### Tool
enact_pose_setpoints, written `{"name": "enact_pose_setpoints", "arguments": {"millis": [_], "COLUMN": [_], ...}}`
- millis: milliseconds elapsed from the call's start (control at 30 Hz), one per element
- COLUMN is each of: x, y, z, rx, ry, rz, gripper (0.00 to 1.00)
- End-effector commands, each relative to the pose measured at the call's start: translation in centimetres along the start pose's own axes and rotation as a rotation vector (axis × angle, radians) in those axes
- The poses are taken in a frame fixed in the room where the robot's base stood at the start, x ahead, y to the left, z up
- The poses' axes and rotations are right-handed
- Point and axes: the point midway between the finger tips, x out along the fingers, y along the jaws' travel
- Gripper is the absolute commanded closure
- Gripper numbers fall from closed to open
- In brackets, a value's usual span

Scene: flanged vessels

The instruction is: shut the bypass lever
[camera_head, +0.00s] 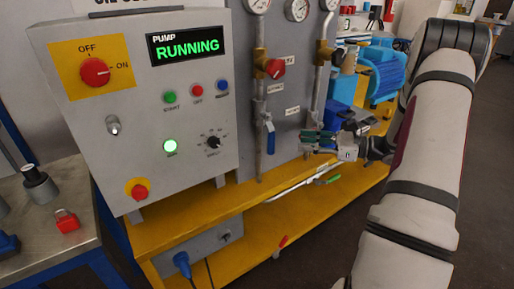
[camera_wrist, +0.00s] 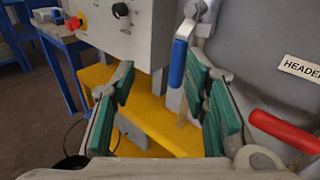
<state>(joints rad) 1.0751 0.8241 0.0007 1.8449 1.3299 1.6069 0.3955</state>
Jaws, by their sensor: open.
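A blue-handled lever (camera_head: 269,138) hangs down on a vertical pipe at the panel's middle. In the wrist view its blue grip (camera_wrist: 178,62) points down between my fingertips, nearer the right one. My gripper (camera_head: 307,141) is to the right of the blue lever, with its fingers towards it. In the wrist view my gripper (camera_wrist: 160,78) is open, with green pads and nothing held. I cannot read which lever is marked bypass; a plate (camera_wrist: 301,69) with cut-off text beginning "HEADE" is at the right.
A red handle (camera_wrist: 285,131) is close by my right finger. A red valve knob (camera_head: 275,68) is above the blue lever. The control box (camera_head: 125,150) reading PUMP RUNNING stands left. A yellow bench (camera_head: 155,235) runs below. Blue pump parts (camera_head: 383,70) are behind.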

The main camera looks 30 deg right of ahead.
Motion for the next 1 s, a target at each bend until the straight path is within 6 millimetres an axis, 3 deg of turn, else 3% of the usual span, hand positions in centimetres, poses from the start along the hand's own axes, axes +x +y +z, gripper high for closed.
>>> {"name": "enact_pose_setpoints", "arguments": {"millis": [33, 100, 233, 333, 800, 1000], "x": [-0.8, -1.7, -2.3, -1.5, 7.1, 9.9], "y": [-0.9, -1.7, -2.3, -2.4, -3.2, -3.5], "z": [-1.7, -2.7, -3.4, -3.3, -2.6, -2.4], "rx": [0.028, 0.051, 0.069, 0.070, 0.067, 0.067], "ry": [-0.027, -0.052, -0.075, -0.076, -0.074, -0.073], "rz": [-0.039, -0.078, -0.108, -0.108, -0.103, -0.106], "gripper": [0.59, 0.59, 0.59, 0.59, 0.59, 0.59]}}
